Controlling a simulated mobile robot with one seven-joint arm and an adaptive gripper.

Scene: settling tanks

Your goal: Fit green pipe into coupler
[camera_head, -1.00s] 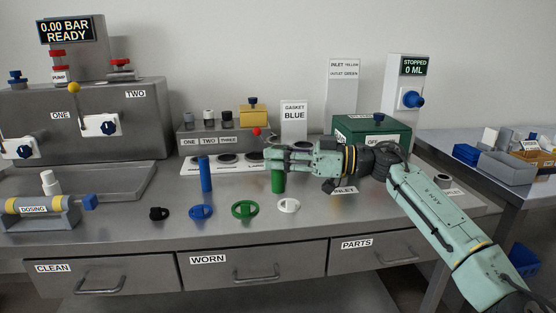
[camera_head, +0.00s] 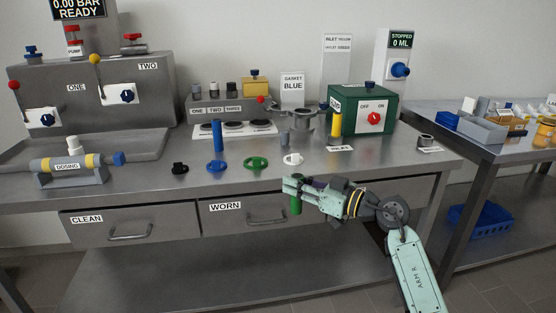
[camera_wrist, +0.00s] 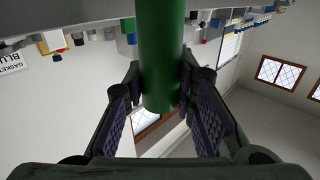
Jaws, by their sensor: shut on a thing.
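My gripper (camera_head: 296,188) is shut on the green pipe (camera_head: 296,207) and holds it roughly upright in front of the bench's drawer fronts, clear of the bench top. In the wrist view the green pipe (camera_wrist: 160,55) runs between both finger pads, its far end out of frame. A short grey round socket (camera_head: 426,140) stands on a white label at the right end of the bench; it looks like a coupler, but the label is unreadable. A yellow pipe (camera_head: 335,123) stands upright near the bench's middle, behind another white label.
A green box (camera_head: 373,118) with a red knob stands behind the yellow pipe. A grey stand with a ring (camera_head: 303,117) is left of it. Black, blue, green and white rings lie along the front, near an upright blue pipe (camera_head: 217,135). Bench top before the socket is clear.

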